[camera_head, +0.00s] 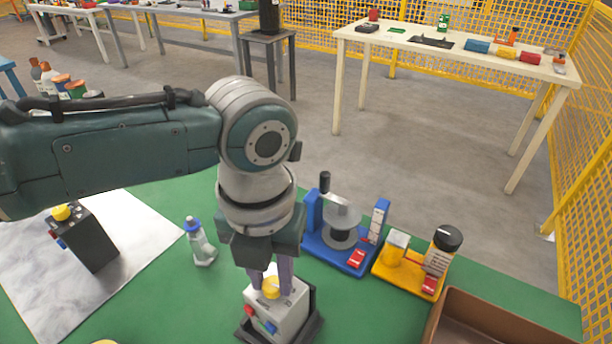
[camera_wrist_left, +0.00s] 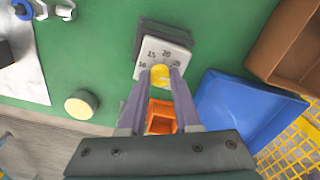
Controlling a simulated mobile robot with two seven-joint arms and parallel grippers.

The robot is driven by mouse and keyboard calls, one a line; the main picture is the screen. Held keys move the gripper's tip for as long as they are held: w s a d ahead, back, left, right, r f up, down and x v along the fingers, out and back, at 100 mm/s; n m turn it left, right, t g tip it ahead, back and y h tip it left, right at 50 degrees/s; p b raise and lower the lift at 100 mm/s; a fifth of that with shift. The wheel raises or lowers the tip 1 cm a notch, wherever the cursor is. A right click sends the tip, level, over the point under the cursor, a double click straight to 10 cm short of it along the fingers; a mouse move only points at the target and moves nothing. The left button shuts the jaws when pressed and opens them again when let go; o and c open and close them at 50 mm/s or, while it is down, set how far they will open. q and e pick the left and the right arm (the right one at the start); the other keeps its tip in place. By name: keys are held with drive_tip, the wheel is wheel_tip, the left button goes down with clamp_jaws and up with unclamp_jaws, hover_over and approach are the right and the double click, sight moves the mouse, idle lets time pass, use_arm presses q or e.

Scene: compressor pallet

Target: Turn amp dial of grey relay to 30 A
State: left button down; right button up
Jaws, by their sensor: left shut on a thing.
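The grey relay (camera_head: 291,318) sits in a dark base on the green table, with a yellow amp dial (camera_head: 271,287) on top and a red and a blue button on its near side. In the left wrist view the relay's face (camera_wrist_left: 151,51) shows printed numbers around the dial (camera_wrist_left: 160,73), among them 15 and 20. The dial's pointer setting is too small to read. My left gripper (camera_head: 272,277) points down over the relay. Its two fingers (camera_wrist_left: 160,80) are shut on the yellow dial, one on each side.
A black relay (camera_head: 90,240) stands on a pale sheet at left. A small bottle (camera_head: 201,248) stands left of my gripper. A blue device (camera_head: 345,255), a yellow device (camera_head: 408,272) and a brown tray (camera_head: 440,319) are at right. The left wrist view shows a blue tray (camera_wrist_left: 240,108) and orange bin (camera_wrist_left: 162,112).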

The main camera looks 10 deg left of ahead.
sight(272, 284)
use_arm(q)
drive_tip(key=shift+m, duration=0.4)
idle(1.4)
drive_tip(key=c, duration=0.6)
unclamp_jaws()
wheel_tip(272, 284, up, 10)
drive_tip(key=shift+p, duration=0.45)
